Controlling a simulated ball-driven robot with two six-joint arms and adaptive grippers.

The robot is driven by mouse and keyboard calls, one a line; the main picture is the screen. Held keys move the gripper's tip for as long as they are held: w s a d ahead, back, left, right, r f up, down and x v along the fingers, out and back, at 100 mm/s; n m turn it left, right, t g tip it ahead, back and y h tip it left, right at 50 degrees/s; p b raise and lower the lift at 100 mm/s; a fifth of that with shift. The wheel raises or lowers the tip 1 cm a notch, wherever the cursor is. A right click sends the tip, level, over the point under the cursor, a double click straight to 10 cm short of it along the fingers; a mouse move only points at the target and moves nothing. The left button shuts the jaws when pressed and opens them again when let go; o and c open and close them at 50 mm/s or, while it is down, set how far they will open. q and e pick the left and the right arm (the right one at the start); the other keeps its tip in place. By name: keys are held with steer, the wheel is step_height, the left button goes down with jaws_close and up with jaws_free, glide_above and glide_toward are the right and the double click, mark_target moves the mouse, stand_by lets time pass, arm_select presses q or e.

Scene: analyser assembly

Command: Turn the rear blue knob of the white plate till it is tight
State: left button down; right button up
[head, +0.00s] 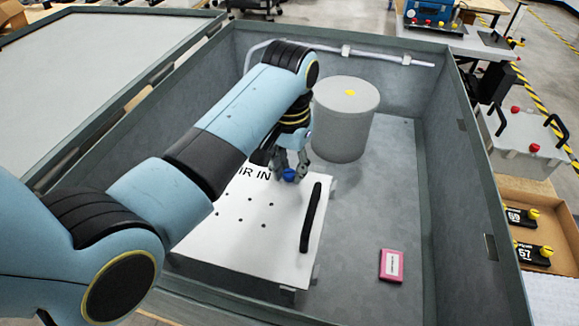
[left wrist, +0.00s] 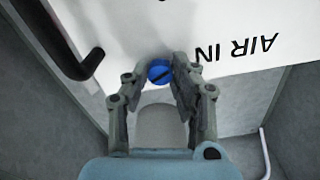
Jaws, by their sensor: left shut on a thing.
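The white plate (head: 238,222) lies in the grey bin, with the letters "AIR IN" and a black handle (head: 311,217) on it. The rear blue knob (head: 289,175) sits at the plate's far edge. The near parts of the plate are partly hidden by my left arm. My right gripper is not in view.
A grey cylinder (head: 345,118) with a yellow mark stands behind the plate. A pink box (head: 391,265) lies on the bin floor to the right. The bin walls (head: 440,100) surround the plate, and a pale pipe (head: 390,57) runs along the far wall.

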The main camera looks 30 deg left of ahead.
arm_select(q)
steer(key=m, duration=0.4)
steer(key=shift+w+r+m, duration=0.15)
steer(key=shift+m, duration=0.15)
steer(key=m, duration=0.4)
steer(key=shift+m, duration=0.3)
steer(key=m, duration=0.3)
steer(key=shift+m, duration=0.3)
steer(key=m, duration=0.8)
steer(key=shift+r, duration=0.1)
steer(key=m, duration=0.4)
steer(key=shift+m, duration=0.3)
steer(key=m, duration=0.4)
steer(key=shift+m, duration=2.4)
